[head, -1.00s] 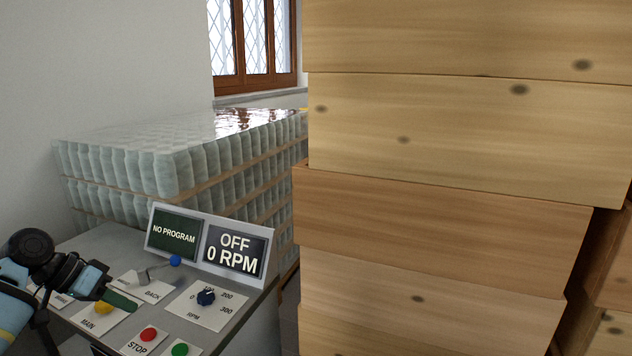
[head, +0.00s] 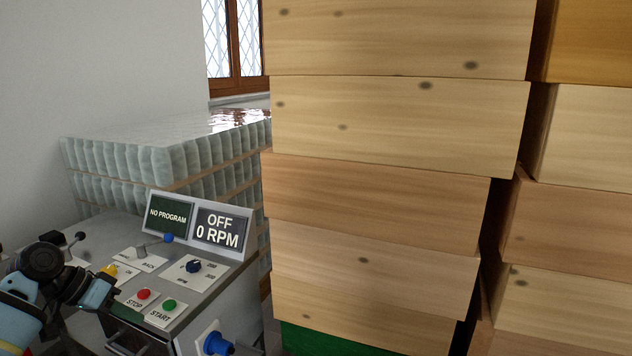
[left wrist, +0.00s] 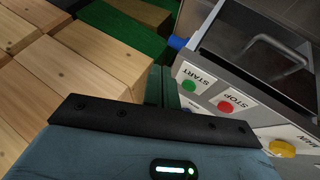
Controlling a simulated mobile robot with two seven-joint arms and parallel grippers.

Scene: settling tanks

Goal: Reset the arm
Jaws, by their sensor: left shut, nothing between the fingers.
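My left arm comes in at the lower left of the head view. Its gripper (head: 112,294) is over the front left part of the control panel, near the yellow MAIN button (head: 108,270), and partly hides that label. In the left wrist view the two dark green fingers (left wrist: 161,86) are together with nothing between them. They point toward the panel beside the green START button (left wrist: 189,86) and red STOP button (left wrist: 225,105). Whether they touch anything cannot be told. My right gripper is not in view.
The panel's displays (head: 198,222) read NO PROGRAM and OFF 0 RPM. Stacked wooden boxes (head: 380,190) rise close on the right. Wrapped jars (head: 160,160) stand behind. A blue valve (head: 217,343) sticks out low in front.

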